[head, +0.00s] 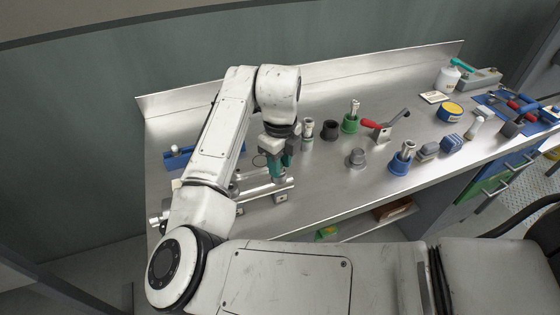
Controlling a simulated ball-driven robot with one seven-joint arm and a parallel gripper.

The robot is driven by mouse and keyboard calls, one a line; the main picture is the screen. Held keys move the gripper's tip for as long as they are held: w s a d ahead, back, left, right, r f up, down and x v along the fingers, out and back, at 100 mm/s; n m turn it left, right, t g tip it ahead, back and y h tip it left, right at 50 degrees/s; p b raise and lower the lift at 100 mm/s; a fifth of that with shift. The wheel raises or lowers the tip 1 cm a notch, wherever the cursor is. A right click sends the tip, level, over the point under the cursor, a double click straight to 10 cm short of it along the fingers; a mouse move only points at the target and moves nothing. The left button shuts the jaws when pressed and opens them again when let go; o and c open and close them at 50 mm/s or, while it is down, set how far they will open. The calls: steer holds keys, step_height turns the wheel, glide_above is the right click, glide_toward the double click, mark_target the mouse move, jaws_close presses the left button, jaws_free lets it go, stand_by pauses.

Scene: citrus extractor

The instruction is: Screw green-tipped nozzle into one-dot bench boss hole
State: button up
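My gripper (280,172) points down over the metal bench fixture (264,189), a horizontal bar with blocks on the near left of the bench. Its teal fingers are small and partly hidden by my arm, so I cannot tell whether they are open or hold anything. A metal nozzle (354,107) stands upright in a green cup (350,124). Another metal nozzle (408,149) stands in a blue cup (400,164). A third metal piece (308,127) stands just right of my gripper. Tip colours and dot marks are too small to read.
A black cup (330,130) and a grey cup (357,157) stand right of the gripper, near a red-handled lever (380,128). A raised metal backsplash (340,73) edges the bench.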

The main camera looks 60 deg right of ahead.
steer(key=o, duration=0.3)
step_height(320, 180, up, 11)
steer(key=shift+f+b, duration=0.1)
steer(key=shift+b, duration=0.5)
